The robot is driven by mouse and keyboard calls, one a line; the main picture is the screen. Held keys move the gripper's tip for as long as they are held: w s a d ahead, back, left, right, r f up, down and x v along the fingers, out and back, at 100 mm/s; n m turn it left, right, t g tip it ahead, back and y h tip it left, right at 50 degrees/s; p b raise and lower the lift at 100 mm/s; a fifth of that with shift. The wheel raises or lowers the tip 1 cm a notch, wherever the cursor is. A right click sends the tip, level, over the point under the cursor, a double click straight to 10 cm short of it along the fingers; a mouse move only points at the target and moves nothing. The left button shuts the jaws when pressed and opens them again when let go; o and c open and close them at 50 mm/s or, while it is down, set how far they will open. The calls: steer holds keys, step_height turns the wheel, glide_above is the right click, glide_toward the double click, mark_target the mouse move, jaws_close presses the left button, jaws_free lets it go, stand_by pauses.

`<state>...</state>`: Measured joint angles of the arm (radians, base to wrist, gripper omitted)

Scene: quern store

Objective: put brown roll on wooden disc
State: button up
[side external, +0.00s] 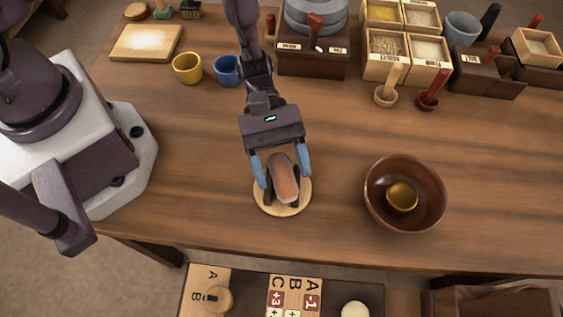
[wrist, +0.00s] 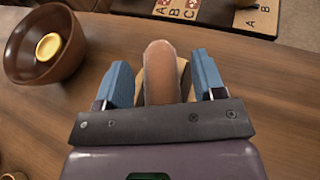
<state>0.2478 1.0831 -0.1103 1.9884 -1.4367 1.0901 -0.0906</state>
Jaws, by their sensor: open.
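The brown roll (side external: 284,180) lies on the round pale wooden disc (side external: 267,207) near the front edge of the table. In the wrist view the roll (wrist: 161,72) sits between the two blue fingers, with a piece of the disc (wrist: 185,82) showing beside it. My gripper (side external: 281,187) is open, low over the disc, with one finger on each side of the roll. Much of the disc is hidden under the roll and the fingers.
A brown bowl (side external: 376,205) with a small yellow dish (side external: 402,196) inside stands to the right. Yellow (side external: 187,68) and blue (side external: 228,71) cups, boxes and compartment trays line the back. The table left of the disc is clear.

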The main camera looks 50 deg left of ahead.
steer(key=shift+r, duration=0.25)
steer(key=r+v, duration=0.1)
steer(key=v, duration=1.1)
steer(key=s+a+r+m+t+y, duration=0.3)
steer(key=a+r+m+y, duration=0.1)
steer(key=r, duration=0.4)
steer(key=s+a+r+m+t+y, duration=0.3)
steer(key=a+r+m+t+y, duration=0.1)
steer(key=r, duration=0.4)
steer(key=s+a+r+m+t+y, duration=0.3)
steer(key=a+r+m+y, duration=0.1)
steer(key=a+r, duration=0.3)
steer(key=shift+a+r+m+t+y, duration=0.3)
steer(key=shift+r+m, duration=0.5)
